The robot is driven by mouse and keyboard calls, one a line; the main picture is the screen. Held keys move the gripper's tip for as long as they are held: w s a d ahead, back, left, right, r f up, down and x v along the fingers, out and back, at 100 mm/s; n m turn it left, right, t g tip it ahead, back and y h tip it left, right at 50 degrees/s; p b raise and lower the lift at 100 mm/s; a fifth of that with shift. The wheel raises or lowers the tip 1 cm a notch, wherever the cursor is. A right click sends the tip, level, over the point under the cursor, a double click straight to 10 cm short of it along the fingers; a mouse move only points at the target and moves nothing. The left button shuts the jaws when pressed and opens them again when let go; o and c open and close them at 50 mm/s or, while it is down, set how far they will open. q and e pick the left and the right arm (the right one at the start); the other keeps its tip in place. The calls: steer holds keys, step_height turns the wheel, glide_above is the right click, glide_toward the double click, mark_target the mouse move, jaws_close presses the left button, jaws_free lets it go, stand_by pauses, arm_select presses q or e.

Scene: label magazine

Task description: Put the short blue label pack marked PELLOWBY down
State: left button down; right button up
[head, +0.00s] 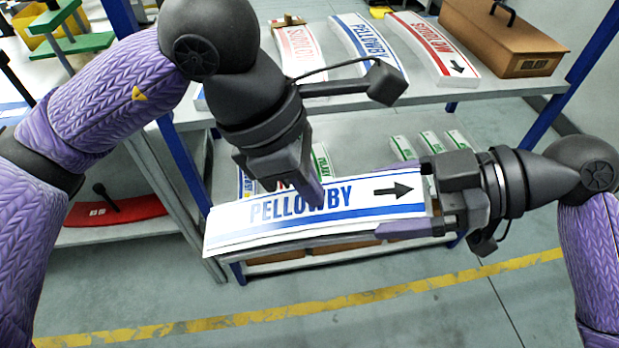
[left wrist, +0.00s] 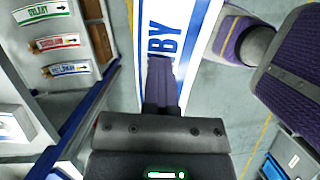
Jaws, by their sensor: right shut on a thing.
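The blue label pack marked PELLOWBY (head: 330,212) is a white, slightly curved strip with blue lettering, a blue stripe and a black arrow. It is held in the air in front of the shelves. My right gripper (head: 432,207) is shut on its right, arrow end. My left gripper (head: 290,185) is at the pack's upper edge, left of its middle, and hides a little of it. Whether it touches the pack or how far its jaws are apart is unclear. In the left wrist view the pack (left wrist: 180,30) runs behind my left finger (left wrist: 162,88).
The upper shelf (head: 440,92) holds another blue PELLOWBY pack (head: 368,40), red packs (head: 430,45) and a brown box (head: 500,45). Smaller green packs (head: 430,142) lie on the lower shelf, partly hidden. A blue post (head: 180,165) stands at left. Floor in front is clear.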

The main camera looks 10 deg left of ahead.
arm_select(q)
steer(key=c, duration=1.3)
jaws_free()
steer(key=o, duration=1.3)
steer(key=w+v, duration=0.1)
steer(key=v, duration=1.1)
arm_select(e)
jaws_close()
steer(key=f+n+g, duration=0.1)
steer(key=w+a+n+g, duration=0.1)
steer(key=w+a+f+n+g+h, duration=0.1)
steer(key=shift+w+a+f+g, duration=0.15)
steer(key=shift+f+g, duration=0.2)
steer(key=shift+g, duration=0.05)
steer(key=shift+w+a+f+n+g+h, duration=0.3)
steer(key=shift+f+n+g, duration=0.15)
steer(key=shift+n+g, duration=0.3)
arm_select(q)
steer(key=n+t, duration=0.1)
steer(key=n, duration=0.4)
glide_toward(300, 223)
steer(key=f, duration=0.1)
steer(key=w+f, duration=0.1)
steer(key=f, duration=0.1)
steer(key=shift+w+a, duration=0.25)
steer(key=shift+a, duration=0.1)
steer(key=x, duration=1)
steer(key=shift+w+f, duration=0.3)
steer(key=shift+f, duration=0.05)
